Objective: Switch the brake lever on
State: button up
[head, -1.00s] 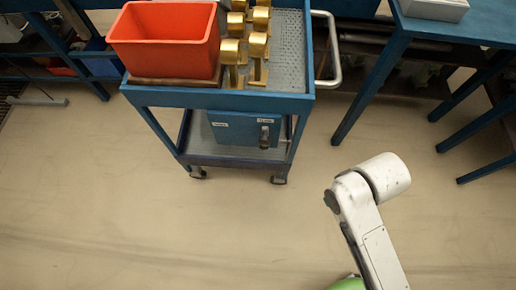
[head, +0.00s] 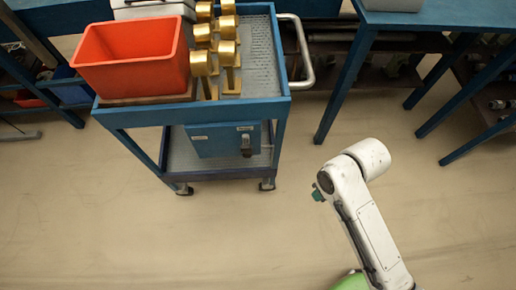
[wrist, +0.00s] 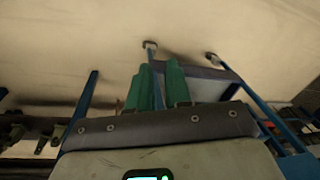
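The brake lever (head: 246,146) is a small dark handle on the front of a blue box (head: 213,142), at its right side. In the head view it points downward. The box has two pale labels and sits on the lower shelf of a blue trolley (head: 270,108). My gripper shows in the head view only as a small green tip (head: 318,195), to the right of and apart from the lever. In the wrist view its two green fingers (wrist: 158,88) stand a little apart with nothing seen held between them. I cannot make out the lever in the wrist view.
An orange bin (head: 135,62) and several brass-coloured pieces (head: 227,50) stand on the trolley's top. A pale handle (head: 303,55) sticks out at its right side. A blue table (head: 430,18) stands at right. The floor between trolley and arm is clear.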

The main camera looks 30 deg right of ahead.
jog(key=w+f+y, duration=0.1)
jog(key=w+f+m+y+b, duration=0.1)
jog(key=f, duration=0.1)
jog(key=w+d+f+m+t+y+b, duration=0.1)
jog(key=f, duration=0.1)
jog(key=shift+w+y, duration=0.4)
grip_shut()
jog(key=w+d+r+m+t+y+b, duration=0.4)
jog(key=w+d+t+y, duration=0.1)
jog(key=w+t+y, duration=0.2)
jog(key=shift+w+t+y, duration=0.3)
jog(key=shift+w+t, duration=0.1)
jog(key=shift+w, duration=0.45)
jog(key=shift+a+r, duration=0.1)
